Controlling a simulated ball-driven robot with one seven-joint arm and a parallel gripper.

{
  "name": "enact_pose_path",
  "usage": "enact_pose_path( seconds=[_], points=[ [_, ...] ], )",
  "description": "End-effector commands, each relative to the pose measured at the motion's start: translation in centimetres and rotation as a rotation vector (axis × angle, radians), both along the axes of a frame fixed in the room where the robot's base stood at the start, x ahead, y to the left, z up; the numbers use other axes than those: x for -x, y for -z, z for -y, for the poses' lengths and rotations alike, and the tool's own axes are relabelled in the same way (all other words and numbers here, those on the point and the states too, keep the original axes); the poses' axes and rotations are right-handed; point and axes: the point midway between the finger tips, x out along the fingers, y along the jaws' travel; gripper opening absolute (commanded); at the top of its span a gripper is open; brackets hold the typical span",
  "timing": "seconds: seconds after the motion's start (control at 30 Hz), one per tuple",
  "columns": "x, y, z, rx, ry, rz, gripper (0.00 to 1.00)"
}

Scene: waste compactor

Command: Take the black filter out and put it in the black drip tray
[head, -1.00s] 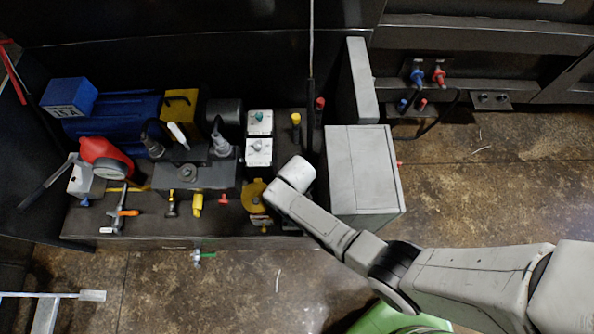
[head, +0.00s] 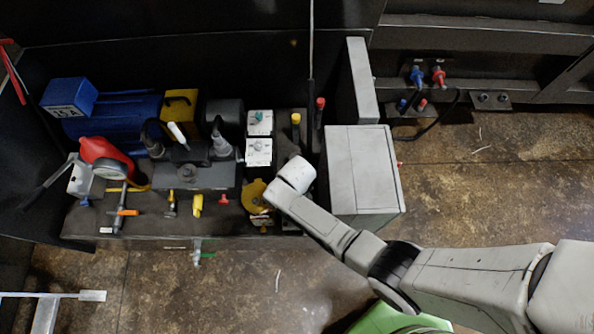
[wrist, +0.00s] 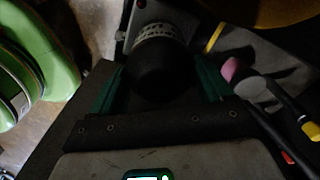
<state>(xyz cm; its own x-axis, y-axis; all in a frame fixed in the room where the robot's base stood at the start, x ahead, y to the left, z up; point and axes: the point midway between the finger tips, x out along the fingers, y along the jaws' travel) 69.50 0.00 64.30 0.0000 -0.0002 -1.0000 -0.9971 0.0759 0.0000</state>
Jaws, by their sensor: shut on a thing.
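In the wrist view my gripper (wrist: 162,76) has its two green fingers shut on either side of the black filter (wrist: 163,78), a dark rounded cylinder. A pale perforated band (wrist: 160,38) shows at its far end, against a grey block. I cannot tell if the filter is free of that block. In the head view my white wrist end hides the fingers and the filter, right of a round yellow part. The dark platform (head: 150,229) under the machine may be the black drip tray; I cannot tell.
A grey box (head: 362,175) stands close right of my wrist. Two white-topped valve blocks (head: 259,152), a yellow round part (head: 252,194) and a blue motor (head: 110,118) lie to the left. The brown floor in front is mostly clear.

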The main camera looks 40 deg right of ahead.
Motion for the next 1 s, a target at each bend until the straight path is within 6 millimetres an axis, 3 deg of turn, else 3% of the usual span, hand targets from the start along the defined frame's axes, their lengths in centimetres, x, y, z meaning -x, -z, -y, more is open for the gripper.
enact_pose_path(
  seconds=[0.33,0.77,1.0],
  points=[
    [-0.07,-0.11,-0.01,0.0,-0.372,0.001,0.42],
    [-0.07,-0.07,-0.02,0.0,-0.435,0.001,0.42],
    [-0.1,-0.16,-0.02,0.0,-0.683,0.002,0.42]
  ],
)
